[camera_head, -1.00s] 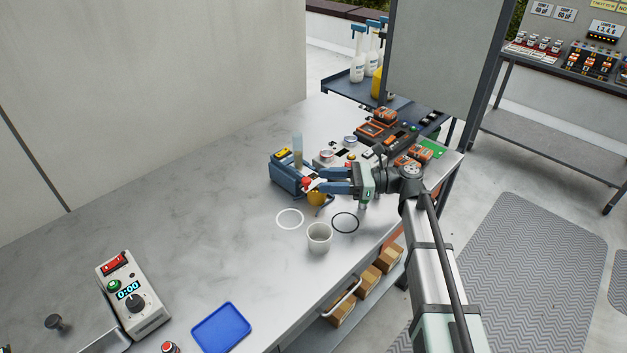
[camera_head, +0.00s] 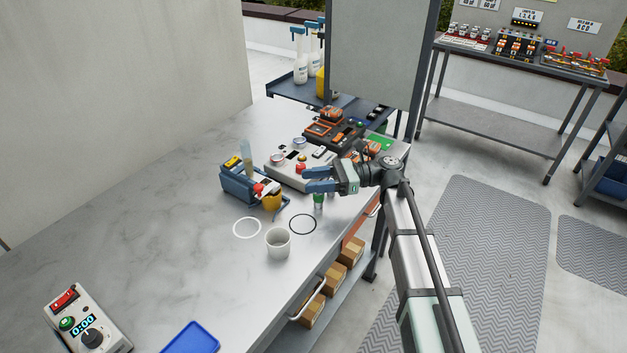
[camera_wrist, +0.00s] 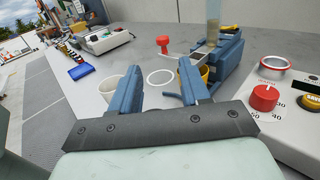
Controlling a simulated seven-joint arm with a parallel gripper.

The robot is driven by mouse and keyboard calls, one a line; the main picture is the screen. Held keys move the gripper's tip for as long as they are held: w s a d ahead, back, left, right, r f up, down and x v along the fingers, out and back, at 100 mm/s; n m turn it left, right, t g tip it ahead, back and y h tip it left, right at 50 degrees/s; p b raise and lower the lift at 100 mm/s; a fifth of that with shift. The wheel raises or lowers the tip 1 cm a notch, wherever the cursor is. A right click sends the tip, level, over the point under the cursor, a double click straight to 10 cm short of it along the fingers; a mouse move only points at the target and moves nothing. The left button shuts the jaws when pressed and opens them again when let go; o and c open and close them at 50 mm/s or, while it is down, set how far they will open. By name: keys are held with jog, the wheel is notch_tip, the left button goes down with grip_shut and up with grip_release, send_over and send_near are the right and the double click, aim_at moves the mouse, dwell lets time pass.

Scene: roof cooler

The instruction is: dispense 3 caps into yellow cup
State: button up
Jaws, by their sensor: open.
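The blue dispenser (camera_head: 236,187), with an upright clear tube (camera_head: 247,158) and a red knob (camera_head: 259,189), stands on the worktop. The yellow cup (camera_head: 272,202) is at its front right, partly hidden by dispenser parts. In the wrist view, the red knob (camera_wrist: 163,42) is beyond the fingers, and the yellow cup (camera_wrist: 204,72) shows partly behind the right finger. My gripper (camera_head: 306,179) is open and empty, to the right of the dispenser and apart from the knob. What is inside the yellow cup cannot be seen. The tube holds brownish contents in its lower part.
A white cup (camera_head: 278,243) stands in front, near a white ring (camera_head: 247,228) and a black ring (camera_head: 303,224). A green-topped vial (camera_head: 318,200) is below my gripper. A control box (camera_head: 285,168) is behind.

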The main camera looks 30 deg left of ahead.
aim_at(261, 185)
jog(key=shift+a, duration=0.1)
dwell(0.3)
jog(key=x, duration=1.4)
jog(key=shift+a+f, duration=0.1)
jog(key=shift+c, duration=0.4)
jog(key=shift+w, duration=0.1)
grip_shut()
